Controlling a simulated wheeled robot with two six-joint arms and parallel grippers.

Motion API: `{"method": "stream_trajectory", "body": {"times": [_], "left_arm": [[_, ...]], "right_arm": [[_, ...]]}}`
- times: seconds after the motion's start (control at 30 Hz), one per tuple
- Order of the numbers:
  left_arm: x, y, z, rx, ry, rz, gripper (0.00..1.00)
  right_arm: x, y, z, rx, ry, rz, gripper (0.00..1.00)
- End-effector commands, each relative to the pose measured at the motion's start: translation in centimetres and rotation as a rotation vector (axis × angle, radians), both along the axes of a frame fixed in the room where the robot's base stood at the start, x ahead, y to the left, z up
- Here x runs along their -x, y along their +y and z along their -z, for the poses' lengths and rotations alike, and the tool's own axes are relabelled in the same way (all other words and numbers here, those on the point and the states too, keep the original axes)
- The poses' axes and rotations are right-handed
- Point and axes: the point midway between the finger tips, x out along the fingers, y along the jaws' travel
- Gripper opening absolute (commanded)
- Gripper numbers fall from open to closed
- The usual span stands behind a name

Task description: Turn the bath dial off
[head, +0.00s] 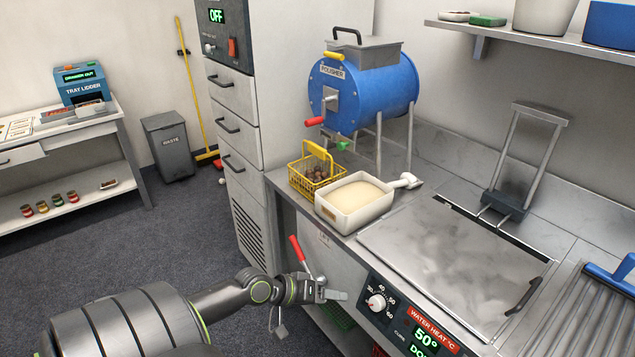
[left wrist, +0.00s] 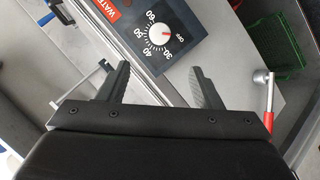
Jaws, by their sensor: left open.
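The bath dial (head: 376,302) is a white round knob on a dark panel at the bath's front, with a ring of numbers. In the left wrist view the dial (left wrist: 158,35) shows numbers from 30 to 60 and OFF; a small red mark is on the knob, but its exact setting is hard to tell. The green display (head: 426,338) beside it reads 50°. My left gripper (head: 335,295) is left of the dial, apart from it. In the left wrist view its open, empty fingers (left wrist: 160,78) stand below the dial with a gap. My right gripper is not in view.
The lidded steel bath (head: 440,255) lies behind the panel. A red-handled lever (head: 297,249) rises close behind my left gripper. A cream-filled white tub (head: 350,222) and a yellow basket of chestnuts (head: 309,184) stand on the counter before the blue polisher (head: 385,92).

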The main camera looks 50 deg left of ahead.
Motion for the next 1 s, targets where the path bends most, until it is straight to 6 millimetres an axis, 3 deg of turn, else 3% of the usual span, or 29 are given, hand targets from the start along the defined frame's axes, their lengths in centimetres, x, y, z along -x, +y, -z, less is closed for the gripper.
{"method": "stream_trajectory", "body": {"times": [0.3,1.0], "left_arm": [[1.9,0.9,-1.4,-0.001,0.001,0.000,0.59],[2.0,1.4,-0.7,-0.013,0.002,-0.014,0.59]], "right_arm": [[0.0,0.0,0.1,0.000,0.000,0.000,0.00],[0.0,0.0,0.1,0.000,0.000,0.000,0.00]]}}
